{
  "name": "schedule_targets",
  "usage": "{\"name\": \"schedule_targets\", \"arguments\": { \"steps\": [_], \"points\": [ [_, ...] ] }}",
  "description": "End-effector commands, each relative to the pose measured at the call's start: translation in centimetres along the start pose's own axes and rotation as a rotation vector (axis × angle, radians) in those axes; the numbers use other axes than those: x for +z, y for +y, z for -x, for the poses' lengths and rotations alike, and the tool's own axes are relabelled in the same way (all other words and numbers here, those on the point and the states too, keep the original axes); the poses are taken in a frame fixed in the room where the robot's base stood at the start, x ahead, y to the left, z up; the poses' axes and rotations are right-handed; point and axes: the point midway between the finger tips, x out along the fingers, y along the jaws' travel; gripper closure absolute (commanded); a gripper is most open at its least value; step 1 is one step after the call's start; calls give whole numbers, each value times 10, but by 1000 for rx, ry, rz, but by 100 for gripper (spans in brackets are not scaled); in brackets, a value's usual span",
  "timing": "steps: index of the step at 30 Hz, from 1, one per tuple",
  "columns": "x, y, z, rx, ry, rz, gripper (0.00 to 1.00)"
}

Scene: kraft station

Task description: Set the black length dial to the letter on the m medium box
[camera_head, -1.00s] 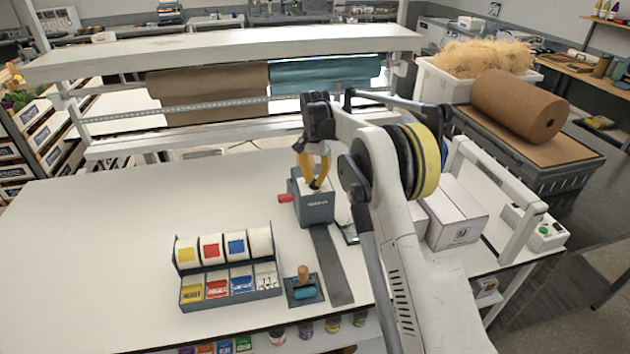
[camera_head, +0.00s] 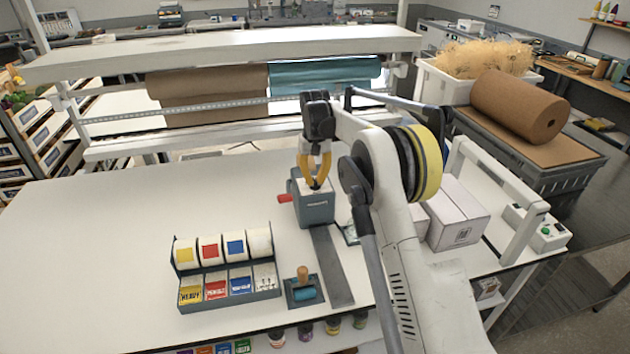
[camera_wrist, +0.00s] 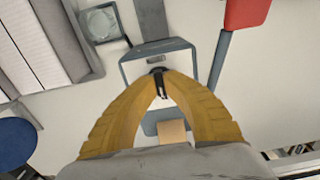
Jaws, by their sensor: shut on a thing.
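The black length dial (camera_wrist: 158,84) sits on top of the grey dispenser (camera_head: 314,212), and only part of it shows between my fingertips. My gripper (camera_head: 315,184), with yellow fingers, points down from above the dispenser. In the wrist view my gripper (camera_wrist: 160,76) is closed around the dial. The dial's letters and pointer cannot be read. A white box (camera_head: 455,215) stands to the right, behind my arm, with a small dark mark on its side. The mark is too small to read for certain.
A red handle (camera_head: 284,198) sticks out from the dispenser's left side. A grey strip (camera_head: 333,265) runs toward the front edge. A label-roll rack (camera_head: 225,290) and a wooden-handled tool (camera_head: 303,286) stand in front. The table's left side (camera_head: 90,250) is clear.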

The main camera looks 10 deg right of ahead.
Motion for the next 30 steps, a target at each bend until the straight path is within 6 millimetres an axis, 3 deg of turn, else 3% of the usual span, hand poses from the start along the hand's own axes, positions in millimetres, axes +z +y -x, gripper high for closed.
{"name": "schedule_targets", "arguments": {
  "steps": [14, 15, 17, 26, 30],
  "points": [
    [0, 0, 0, 0, 0, 16, 100],
    [0, 0, 0, 0, 0, 16, 85],
    [0, 0, 0, 0, 0, 16, 68],
    [0, 0, 1, 0, 0, 15, 68],
    [0, 0, 13, 0, 0, 15, 68]
  ]
}}
